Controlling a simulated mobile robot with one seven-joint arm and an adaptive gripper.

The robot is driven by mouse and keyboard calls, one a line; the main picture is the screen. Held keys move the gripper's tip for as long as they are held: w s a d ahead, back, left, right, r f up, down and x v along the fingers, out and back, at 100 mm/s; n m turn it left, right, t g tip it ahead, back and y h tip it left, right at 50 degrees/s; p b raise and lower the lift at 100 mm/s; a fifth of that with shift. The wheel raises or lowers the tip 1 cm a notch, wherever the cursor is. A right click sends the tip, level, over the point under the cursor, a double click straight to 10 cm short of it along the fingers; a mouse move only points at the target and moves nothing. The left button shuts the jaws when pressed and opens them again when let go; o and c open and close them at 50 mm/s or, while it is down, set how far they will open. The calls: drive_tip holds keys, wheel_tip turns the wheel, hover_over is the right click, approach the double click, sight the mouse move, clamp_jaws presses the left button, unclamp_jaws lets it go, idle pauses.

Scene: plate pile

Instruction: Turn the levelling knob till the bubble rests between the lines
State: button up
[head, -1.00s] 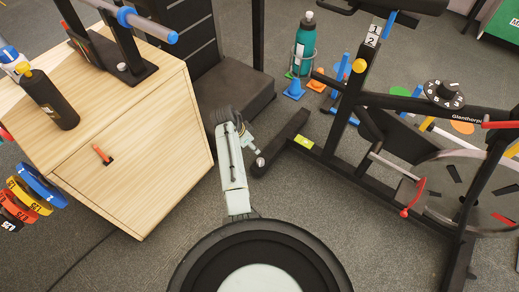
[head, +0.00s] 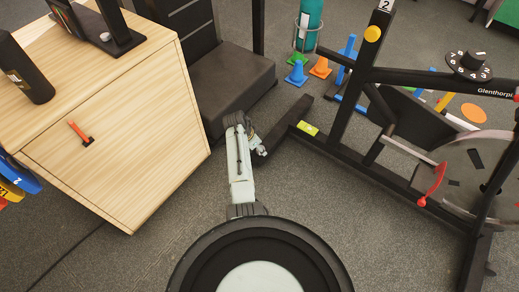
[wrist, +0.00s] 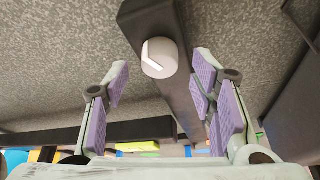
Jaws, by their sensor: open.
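The levelling knob (wrist: 160,58) is a round white cap with a pale pointer mark, on the end of the exercise bike's black foot bar (wrist: 185,100). My gripper (wrist: 161,76) is open, its purple-padded fingers apart on either side of the knob in the wrist view. I see no contact with it. In the head view my gripper (head: 252,140) is low by the bar's end, and the knob (head: 262,151) shows small beside it. The yellow-green level (head: 307,128) sits on the bike's base; its bubble and lines are too small to read.
A wooden cabinet (head: 120,130) stands at left, with a black padded bench (head: 230,85) behind my arm. The bike frame (head: 350,90), red-handled crank (head: 432,185) and small cones (head: 297,73) are to the right.

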drive_tip(key=shift+x, duration=0.85)
drive_tip(key=shift+c, duration=0.2)
drive_tip(key=c, duration=1.1)
